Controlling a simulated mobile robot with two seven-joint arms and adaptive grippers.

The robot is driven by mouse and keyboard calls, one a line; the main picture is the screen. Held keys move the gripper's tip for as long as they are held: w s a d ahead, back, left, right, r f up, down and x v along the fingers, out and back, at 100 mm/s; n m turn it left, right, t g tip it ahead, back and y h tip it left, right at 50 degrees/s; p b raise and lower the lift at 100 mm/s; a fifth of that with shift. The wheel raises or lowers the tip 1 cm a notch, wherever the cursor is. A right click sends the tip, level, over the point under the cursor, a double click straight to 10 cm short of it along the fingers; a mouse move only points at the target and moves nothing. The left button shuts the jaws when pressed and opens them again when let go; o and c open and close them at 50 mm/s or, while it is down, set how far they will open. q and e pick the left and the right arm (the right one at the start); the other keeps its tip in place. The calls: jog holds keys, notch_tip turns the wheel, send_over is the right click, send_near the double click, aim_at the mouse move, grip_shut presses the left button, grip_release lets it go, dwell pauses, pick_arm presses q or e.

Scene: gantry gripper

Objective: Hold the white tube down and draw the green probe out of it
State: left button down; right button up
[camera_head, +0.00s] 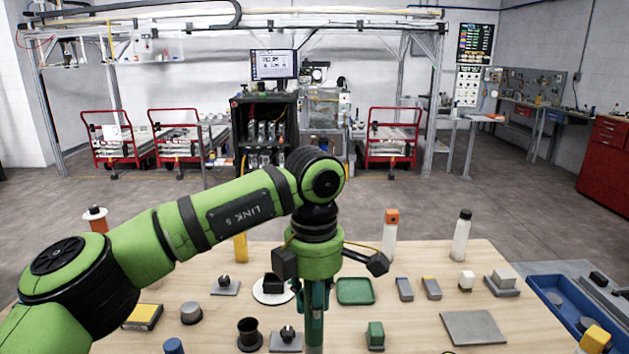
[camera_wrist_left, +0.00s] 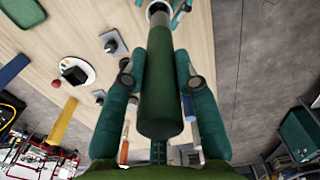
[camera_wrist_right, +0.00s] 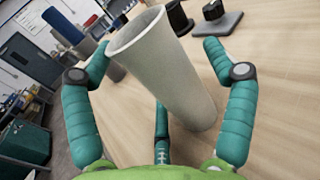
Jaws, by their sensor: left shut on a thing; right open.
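The green probe (camera_head: 315,330) hangs upright below my left gripper (camera_head: 314,290) in the head view, its lower part cut off by the frame edge. In the left wrist view the probe (camera_wrist_left: 160,95) lies between the two teal fingers, which are shut on it. A pale ring shows at its far end. The white tube (camera_wrist_right: 170,75) stands on the table in the right wrist view, its mouth open with no green seen in it. My right gripper (camera_wrist_right: 157,50) is open, with a finger on each side of the tube. The head view shows neither tube nor right gripper.
The wooden table (camera_head: 400,325) holds many small things: a green tray (camera_head: 355,291), a green block (camera_head: 375,335), a dark cup (camera_head: 249,335), a grey plate (camera_head: 473,328) and an orange-capped bottle (camera_head: 390,235). A blue bin (camera_head: 570,312) stands at the right.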

jog(key=v, duration=1.2)
